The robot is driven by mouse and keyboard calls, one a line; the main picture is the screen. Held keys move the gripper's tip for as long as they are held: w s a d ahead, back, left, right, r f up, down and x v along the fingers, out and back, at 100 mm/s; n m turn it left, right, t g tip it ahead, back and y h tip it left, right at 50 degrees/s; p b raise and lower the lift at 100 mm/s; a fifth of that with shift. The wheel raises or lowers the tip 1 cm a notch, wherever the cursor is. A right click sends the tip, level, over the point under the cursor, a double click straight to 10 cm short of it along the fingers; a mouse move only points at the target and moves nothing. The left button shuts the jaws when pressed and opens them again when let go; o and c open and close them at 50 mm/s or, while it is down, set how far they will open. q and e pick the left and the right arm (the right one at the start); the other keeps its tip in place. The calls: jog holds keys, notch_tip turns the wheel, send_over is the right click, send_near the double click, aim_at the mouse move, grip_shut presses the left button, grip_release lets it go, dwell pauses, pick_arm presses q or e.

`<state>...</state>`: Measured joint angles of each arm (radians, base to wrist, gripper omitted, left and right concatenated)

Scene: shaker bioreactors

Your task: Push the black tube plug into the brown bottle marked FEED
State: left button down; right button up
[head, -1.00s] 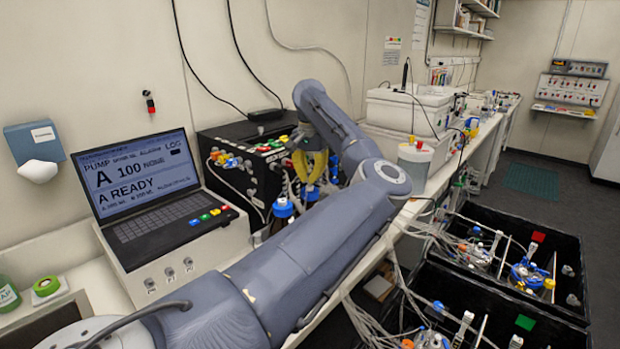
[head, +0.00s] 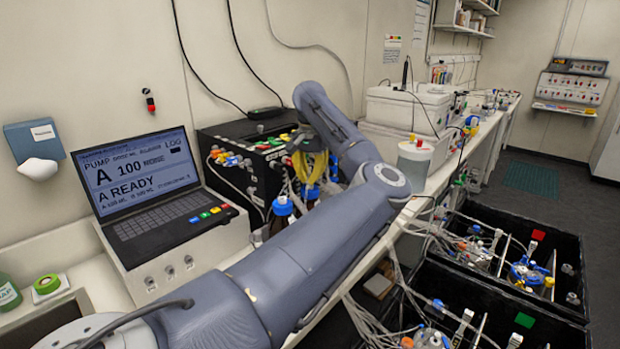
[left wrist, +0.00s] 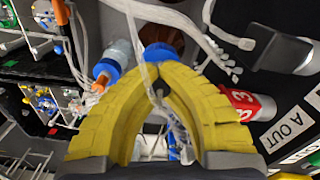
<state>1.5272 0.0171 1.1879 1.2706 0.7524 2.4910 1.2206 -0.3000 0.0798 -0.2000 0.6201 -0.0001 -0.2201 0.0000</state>
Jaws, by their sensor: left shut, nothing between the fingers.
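My left gripper (head: 313,166) has yellow ribbed fingers and is in front of the black pump box, just above and beside the blue-capped bottles. In the left wrist view its fingers (left wrist: 159,68) arch together at the tips, shut with nothing held. A brown bottle with a blue cap (head: 282,206) stands left of the gripper, partly behind my arm. Another blue cap (head: 311,191) shows below the fingers. In the left wrist view a blue cap (left wrist: 158,52) lies just beyond the fingertips. I cannot read a FEED mark or pick out the black plug. My right gripper is out of view.
The black pump box (head: 236,165) with coloured fittings and loose tubes stands behind the bottles. A laptop (head: 140,190) is at the left. Black bins (head: 465,295) with bottles and tubing lie at lower right.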

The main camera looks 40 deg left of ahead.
aim_at(310, 174)
pick_arm(q)
jog(key=c, duration=1.5)
grip_release()
notch_tip(310, 174, up, 12)
jog(key=shift+f, duration=0.1)
